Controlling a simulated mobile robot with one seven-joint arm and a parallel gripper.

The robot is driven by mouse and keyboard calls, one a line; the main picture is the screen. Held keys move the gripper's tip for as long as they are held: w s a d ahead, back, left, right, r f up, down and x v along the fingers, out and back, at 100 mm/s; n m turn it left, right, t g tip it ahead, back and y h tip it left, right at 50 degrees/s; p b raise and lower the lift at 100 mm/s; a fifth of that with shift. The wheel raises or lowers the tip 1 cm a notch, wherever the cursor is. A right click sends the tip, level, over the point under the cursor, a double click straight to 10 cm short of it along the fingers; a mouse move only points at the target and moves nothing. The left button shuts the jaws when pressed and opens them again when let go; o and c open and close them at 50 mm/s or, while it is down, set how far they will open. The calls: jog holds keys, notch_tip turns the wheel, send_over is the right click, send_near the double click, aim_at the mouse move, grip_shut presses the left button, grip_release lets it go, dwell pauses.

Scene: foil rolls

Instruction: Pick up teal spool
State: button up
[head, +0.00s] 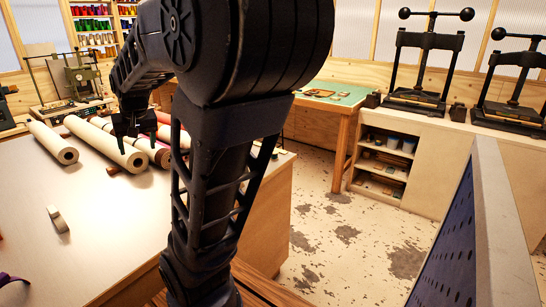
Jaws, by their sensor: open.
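I cannot pick out a teal spool for certain; it may be hidden behind my arm. My gripper (133,133) is open above the rolls on the worktable (105,235), and I see nothing held in it. A long cream roll (103,143) lies just below and around the gripper's place in the picture. I cannot tell whether the fingers touch it. Reddish rolls (160,156) lie to its right, partly covered by my arm. Small greenish items (275,152) show right of my arm at the table's edge, too small to identify.
Another cream roll (53,142) lies to the left. A small beige block (57,218) sits on the clear front of the table. Colourful spools fill a rack (95,27) at the back. Black presses (425,60) stand on a cabinet at right. The floor between is open.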

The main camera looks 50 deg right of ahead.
jog(key=w+d+f+m+h, duration=0.1)
jog(key=w+d+m, duration=0.15)
jog(key=d, duration=0.55)
jog(key=w+d+f+m, duration=0.15)
jog(key=w+d, duration=0.25)
jog(key=d, duration=0.4)
jog(key=m+g+h, duration=0.3)
jog(key=m+g, duration=0.1)
jog(key=m, duration=0.6)
send_near(274, 152)
jog(key=x, duration=1)
jog(key=shift+w+d+f, duration=0.1)
jog(key=shift+d, duration=0.15)
jog(key=c, duration=1.1)
